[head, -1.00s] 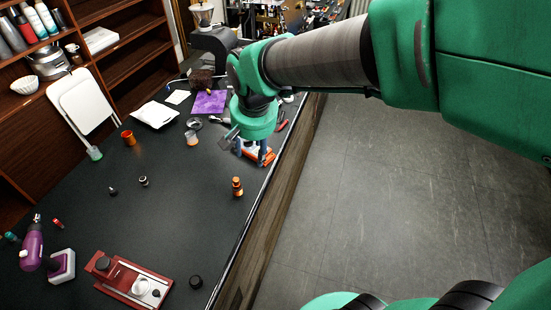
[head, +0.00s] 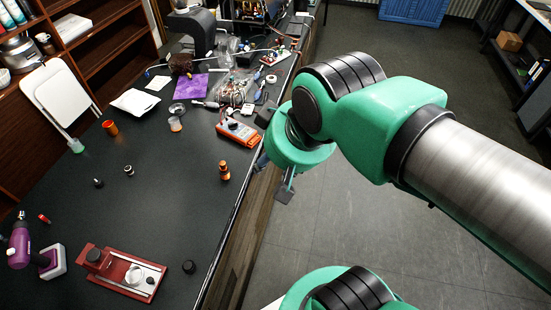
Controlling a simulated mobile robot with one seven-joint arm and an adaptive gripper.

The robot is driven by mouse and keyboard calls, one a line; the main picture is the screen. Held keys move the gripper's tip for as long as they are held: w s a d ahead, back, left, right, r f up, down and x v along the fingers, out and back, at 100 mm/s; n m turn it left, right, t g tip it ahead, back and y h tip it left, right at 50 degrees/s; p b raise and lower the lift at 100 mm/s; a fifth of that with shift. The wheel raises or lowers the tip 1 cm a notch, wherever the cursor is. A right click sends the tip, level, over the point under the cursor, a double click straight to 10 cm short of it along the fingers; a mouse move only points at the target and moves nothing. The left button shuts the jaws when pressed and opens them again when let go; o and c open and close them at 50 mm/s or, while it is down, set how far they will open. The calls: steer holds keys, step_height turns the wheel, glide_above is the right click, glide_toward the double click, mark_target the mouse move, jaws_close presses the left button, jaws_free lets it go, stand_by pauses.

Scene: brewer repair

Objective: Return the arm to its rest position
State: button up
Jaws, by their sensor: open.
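My gripper (head: 273,178) hangs below the green wrist of my arm, just past the right edge of the black workbench (head: 150,215). It is over the floor side of the bench and apart from the things on it. One dark finger pad shows below the wrist and the other finger is partly hidden at the bench edge. The jaws are open and I see nothing held in them. My arm reaches in from the right side of the head view, over the grey floor.
A red device (head: 118,273) and a purple drill (head: 20,243) are at the front left. Wires and parts crowd the back. The floor (head: 400,240) to the right is clear.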

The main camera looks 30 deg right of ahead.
steer(key=shift+f, duration=0.1)
stand_by(0.3)
step_height(320, 180, down, 6)
steer(key=b, duration=0.6)
stand_by(1.1)
